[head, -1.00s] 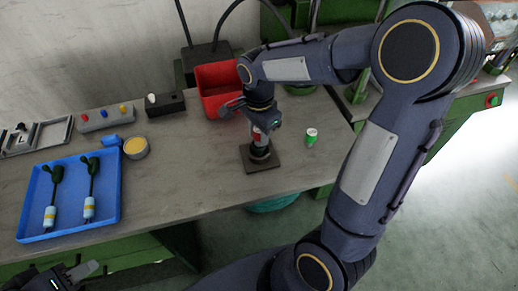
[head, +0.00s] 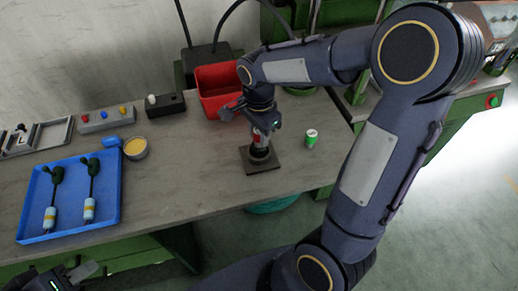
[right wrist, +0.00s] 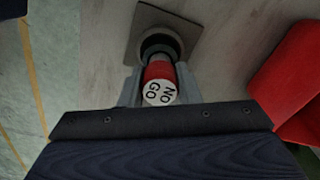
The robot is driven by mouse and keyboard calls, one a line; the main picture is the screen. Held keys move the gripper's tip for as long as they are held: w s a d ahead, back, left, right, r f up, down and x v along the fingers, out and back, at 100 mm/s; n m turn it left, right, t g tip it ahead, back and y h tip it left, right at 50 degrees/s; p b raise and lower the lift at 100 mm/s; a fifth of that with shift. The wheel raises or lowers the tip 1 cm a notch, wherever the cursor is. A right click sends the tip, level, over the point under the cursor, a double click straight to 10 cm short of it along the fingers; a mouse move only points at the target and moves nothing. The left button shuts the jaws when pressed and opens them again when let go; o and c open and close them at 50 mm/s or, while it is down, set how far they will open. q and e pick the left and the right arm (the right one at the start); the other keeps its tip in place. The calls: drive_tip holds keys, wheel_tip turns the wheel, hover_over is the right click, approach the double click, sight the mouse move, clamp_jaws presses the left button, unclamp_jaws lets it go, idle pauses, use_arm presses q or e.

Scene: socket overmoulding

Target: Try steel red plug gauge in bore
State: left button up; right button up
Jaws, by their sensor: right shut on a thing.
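The red plug gauge (right wrist: 158,76) has a white end cap marked "NO GO" in the right wrist view. My right gripper (head: 260,129) is shut on it, and its red body also shows in the head view (head: 258,139). The socket with the bore (head: 260,153) stands on a dark square base plate (head: 246,164). In the right wrist view the gauge's far end is at the dark bore ring (right wrist: 161,45); I cannot tell how deep it sits. A green gauge with a white top (head: 311,138) stands to the right. My left gripper (head: 72,274) is at the bottom left, apparently empty.
A red bin (head: 212,90) stands behind the right gripper. A blue tray (head: 112,205) with two plug-like parts lies at left. A cup of yellow material (head: 136,149), a button box (head: 106,120) and a grey tray (head: 58,133) are behind. The bench front middle is clear.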

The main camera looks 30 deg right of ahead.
drive_tip(key=shift+r, duration=0.4)
drive_tip(key=shift+p, duration=0.3)
drive_tip(key=shift+r+p, duration=2.05)
drive_tip(key=shift+r, duration=0.5)
